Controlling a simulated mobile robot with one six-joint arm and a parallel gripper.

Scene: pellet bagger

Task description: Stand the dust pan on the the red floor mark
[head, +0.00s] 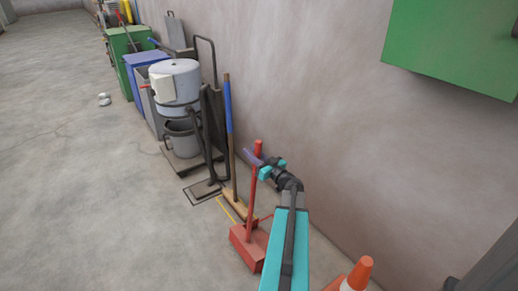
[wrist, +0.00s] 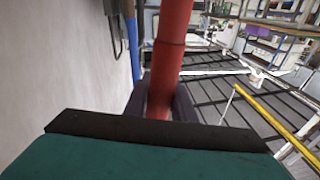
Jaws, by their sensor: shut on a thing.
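The dust pan (head: 247,247) is red, with a wide pan at the bottom and a long upright red handle. My gripper (head: 260,167) is shut on the handle near its upper end. In the wrist view the red handle (wrist: 172,50) stands between the dark fingers of my gripper (wrist: 160,100). The pan's underside is hidden, so I cannot tell whether it touches the floor. A thin red line (head: 266,217) shows just right of the handle, behind the pan. It may be part of the red floor mark; the rest is hidden.
A broom (head: 228,130) with a blue-topped handle stands by the wall behind the dust pan, near a yellow floor line (head: 226,208). A grey drum on a stand (head: 174,82) is farther back. An orange cone (head: 358,275) stands at lower right. The left floor is open.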

